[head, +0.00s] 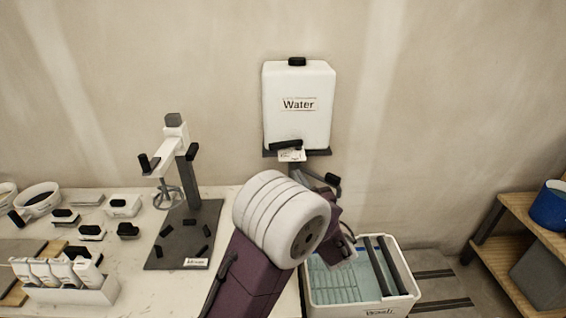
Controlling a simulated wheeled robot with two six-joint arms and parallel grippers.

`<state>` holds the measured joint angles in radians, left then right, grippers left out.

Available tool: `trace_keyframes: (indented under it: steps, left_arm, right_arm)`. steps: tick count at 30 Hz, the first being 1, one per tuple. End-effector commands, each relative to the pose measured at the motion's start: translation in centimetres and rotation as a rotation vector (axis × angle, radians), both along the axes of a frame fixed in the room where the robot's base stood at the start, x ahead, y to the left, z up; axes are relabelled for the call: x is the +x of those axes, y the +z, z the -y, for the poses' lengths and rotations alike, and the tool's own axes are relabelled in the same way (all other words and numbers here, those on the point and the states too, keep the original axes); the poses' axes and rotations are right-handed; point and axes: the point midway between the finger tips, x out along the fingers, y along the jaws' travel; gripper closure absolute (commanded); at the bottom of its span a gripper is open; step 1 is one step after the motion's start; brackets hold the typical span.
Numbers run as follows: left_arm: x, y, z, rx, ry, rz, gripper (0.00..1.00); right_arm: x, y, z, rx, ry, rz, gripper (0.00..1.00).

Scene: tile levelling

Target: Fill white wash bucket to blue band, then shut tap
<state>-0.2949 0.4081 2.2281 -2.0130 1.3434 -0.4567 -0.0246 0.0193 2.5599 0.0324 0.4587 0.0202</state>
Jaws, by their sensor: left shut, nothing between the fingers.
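The white water tank (297,105), labelled "Water", is on the wall above the bucket. A black lever (286,144) and a small label sit at its base. Dark tap parts (331,181) show below it, partly hidden by my left arm. The white wash bucket (407,300) stands below right, with dark rollers across its top and pale blue-green water inside. I cannot make out the blue band or whether water is flowing. My left gripper (343,238) is shut and empty, beside the bucket's back left rim, its fingers mostly hidden by my wrist. My right gripper is out of view.
A mixer stand (178,245) stands on the white bench (130,270) at left. A white rack (70,290) of bottles and several small black-and-white items lie there too. Wooden shelves (515,230) with a blue bucket (549,206) stand at right.

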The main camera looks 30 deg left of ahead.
Motion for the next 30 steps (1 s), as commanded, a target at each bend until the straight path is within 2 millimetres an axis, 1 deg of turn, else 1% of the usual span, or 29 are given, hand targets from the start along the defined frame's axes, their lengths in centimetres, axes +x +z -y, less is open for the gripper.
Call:
trace_keyframes:
  steps: [2, 5, 8, 15, 21, 25, 30]
  left_arm:
    - [0.1, 0.2, -0.2, -0.001, 0.003, 0.000, 1.00]
    - [0.8, 0.3, -1.1, -0.004, 0.006, 0.001, 1.00]
    - [2.1, 0.3, -2.5, -0.004, 0.009, -0.001, 1.00]
    - [5.9, 0.3, -6.3, -0.005, 0.009, -0.001, 1.00]
    - [8.4, 0.3, -8.8, -0.006, 0.007, -0.001, 1.00]
    - [9.4, 0.2, -9.7, -0.006, 0.006, -0.001, 1.00]
    - [9.8, 0.2, -10.1, -0.006, 0.005, 0.000, 1.00]
  right_arm:
    - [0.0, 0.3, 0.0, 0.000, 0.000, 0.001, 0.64]
    - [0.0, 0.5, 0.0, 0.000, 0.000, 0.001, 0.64]
    - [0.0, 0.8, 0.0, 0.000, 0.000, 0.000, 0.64]
    - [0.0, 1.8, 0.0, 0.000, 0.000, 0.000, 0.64]
    - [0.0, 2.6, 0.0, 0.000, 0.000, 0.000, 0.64]
    - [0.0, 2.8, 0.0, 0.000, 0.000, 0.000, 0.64]
    - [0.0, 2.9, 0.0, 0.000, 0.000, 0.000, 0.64]
